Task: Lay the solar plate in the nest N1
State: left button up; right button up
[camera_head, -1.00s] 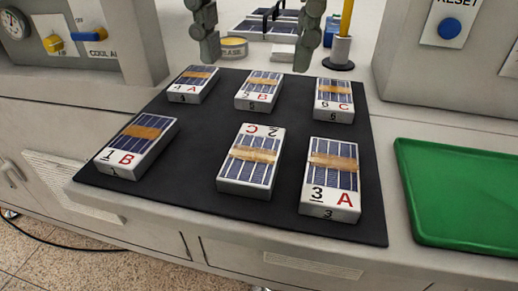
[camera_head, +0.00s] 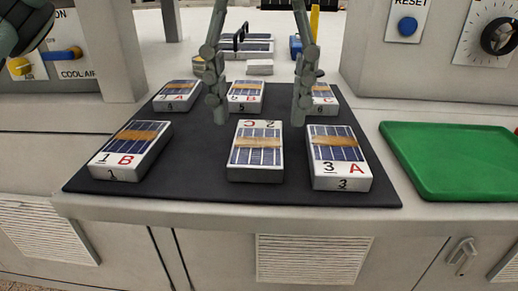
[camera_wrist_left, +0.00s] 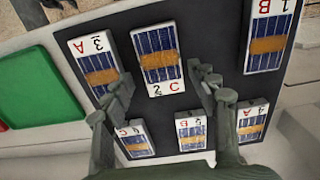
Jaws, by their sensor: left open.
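Several box-like blocks with solar cells on top and a tan strip lie on a black mat (camera_head: 200,172). The block marked 2 C (camera_head: 255,158) is front centre, its label upside down in the head view; it also shows in the left wrist view (camera_wrist_left: 158,50). Blocks 1 B (camera_head: 130,150) and 3 A (camera_head: 338,160) flank it. My left gripper (camera_head: 259,118) is open and empty, its fingers apart over the mat behind block 2 C. In the left wrist view its fingers frame that block. I cannot pick out nest N1 by any label.
Blocks 4 A (camera_head: 177,95), 5 B (camera_head: 246,97) and 6 C (camera_head: 323,99) form the back row. A green tray (camera_head: 450,160) lies right of the mat. Cabinets with knobs and a blue RESET button (camera_head: 407,26) stand left and right. Dark panels with a black handle lie behind.

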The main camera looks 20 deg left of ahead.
aim_at(258, 140)
pick_arm(q)
notch_tip(258, 140, down, 4)
jog(key=shift+s+r, duration=0.15)
jog(key=shift+r, duration=0.05)
jog(key=shift+r, duration=0.1)
jog(key=c, duration=1.2)
